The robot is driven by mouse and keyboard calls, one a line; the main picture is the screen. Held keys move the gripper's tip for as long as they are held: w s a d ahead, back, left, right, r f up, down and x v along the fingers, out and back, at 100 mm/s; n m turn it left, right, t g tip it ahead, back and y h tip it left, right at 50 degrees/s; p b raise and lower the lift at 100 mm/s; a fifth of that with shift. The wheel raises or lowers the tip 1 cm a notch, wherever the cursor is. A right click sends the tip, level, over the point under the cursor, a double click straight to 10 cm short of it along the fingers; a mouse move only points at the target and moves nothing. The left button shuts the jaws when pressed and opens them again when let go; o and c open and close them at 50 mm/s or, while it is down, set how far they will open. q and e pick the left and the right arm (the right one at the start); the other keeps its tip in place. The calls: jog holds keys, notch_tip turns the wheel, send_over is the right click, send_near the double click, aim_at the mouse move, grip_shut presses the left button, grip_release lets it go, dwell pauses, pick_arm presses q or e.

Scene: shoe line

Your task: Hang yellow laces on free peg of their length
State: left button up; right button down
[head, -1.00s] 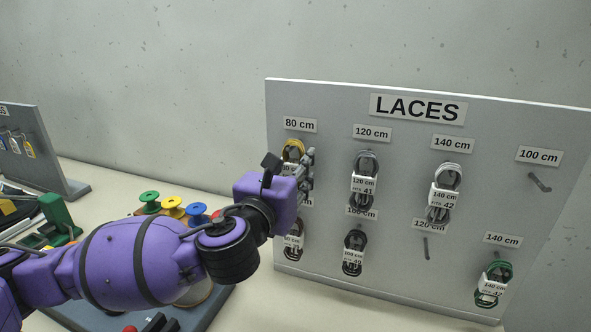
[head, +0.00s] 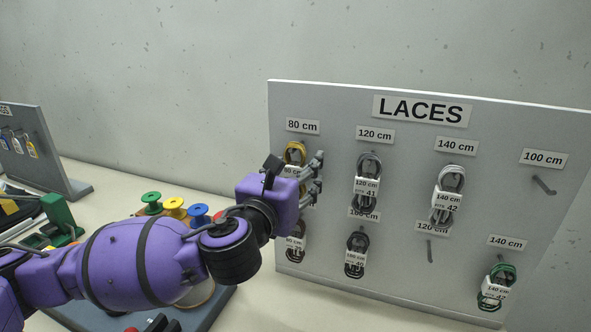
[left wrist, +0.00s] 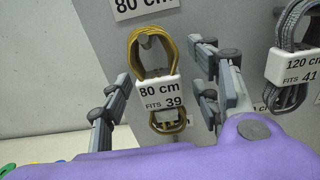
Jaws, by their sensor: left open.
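The yellow laces (head: 294,152) hang on the peg under the 80 cm label (head: 303,126) at the top left of the board. In the left wrist view the yellow laces (left wrist: 152,50) loop over the peg, with a white tag (left wrist: 160,95) reading 80 cm, fits 39. My left gripper (head: 316,172) is open at this peg, partly hiding the tag in the head view. In the left wrist view its fingers (left wrist: 160,70) stand apart on both sides of the bundle. My right gripper is not in view.
The 100 cm peg (head: 543,187) and lower 120 cm peg (head: 430,252) are bare. Coloured spools (head: 174,205) stand behind my left arm.

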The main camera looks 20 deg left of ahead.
pick_arm(q)
notch_tip(320, 180, up, 10)
dwell(0.6)
